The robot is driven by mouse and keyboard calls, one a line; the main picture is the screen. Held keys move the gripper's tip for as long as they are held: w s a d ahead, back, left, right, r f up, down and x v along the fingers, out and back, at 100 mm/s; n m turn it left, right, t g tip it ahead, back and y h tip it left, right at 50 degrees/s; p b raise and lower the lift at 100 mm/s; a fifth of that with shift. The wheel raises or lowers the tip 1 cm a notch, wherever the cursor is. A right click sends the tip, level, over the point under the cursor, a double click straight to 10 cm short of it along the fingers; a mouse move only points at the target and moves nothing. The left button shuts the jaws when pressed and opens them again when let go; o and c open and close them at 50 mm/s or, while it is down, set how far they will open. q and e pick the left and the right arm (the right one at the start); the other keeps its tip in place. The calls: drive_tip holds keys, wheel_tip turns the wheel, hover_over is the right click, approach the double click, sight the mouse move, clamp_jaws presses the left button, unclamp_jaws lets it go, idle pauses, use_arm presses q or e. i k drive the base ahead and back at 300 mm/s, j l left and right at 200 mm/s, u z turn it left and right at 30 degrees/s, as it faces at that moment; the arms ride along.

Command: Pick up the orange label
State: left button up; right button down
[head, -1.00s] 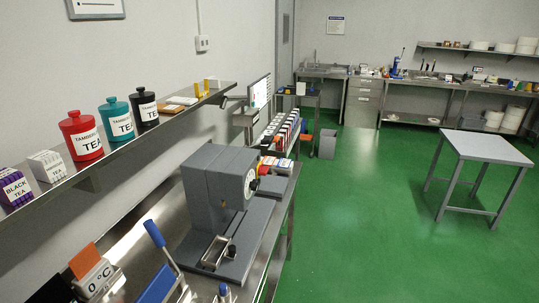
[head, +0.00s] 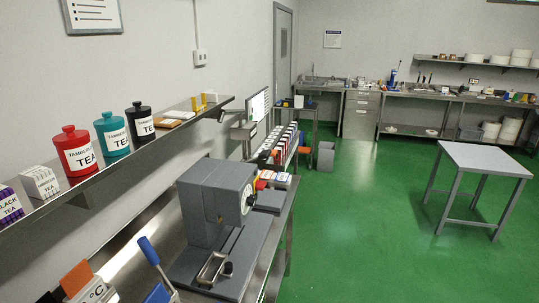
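An orange label-like piece (head: 76,278) stands upright at the lower left of the head view, behind a white block marked °C (head: 97,292). It sits on the steel counter near the picture's bottom edge, and its lower part is hidden by the block. I cannot tell for certain that this piece is the orange label. Neither of my grippers shows in the head view.
A grey machine (head: 218,205) and a blue-handled lever (head: 150,254) stand on the counter. The shelf above holds a red tea canister (head: 75,155), a teal one (head: 112,137) and a black one (head: 140,123). A grey table (head: 487,160) stands right; green floor between is clear.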

sight(265, 174)
drive_tip(key=i+l+z, duration=0.35)
drive_tip(key=i, duration=0.5)
drive_tip(key=i+z, duration=0.3)
drive_tip(key=i, duration=0.5)
drive_tip(key=i+u, duration=0.3)
drive_tip(key=i, duration=0.25)
drive_tip(key=i+l+u, duration=0.3)
drive_tip(key=i, duration=0.25)
drive_tip(key=i+l+u, duration=0.3)
drive_tip(key=i, duration=0.2)
drive_tip(key=i+l+u, duration=0.75)
drive_tip(key=i, duration=0.15)
drive_tip(key=i+l+u, duration=0.45)
drive_tip(key=i+l, duration=0.1)
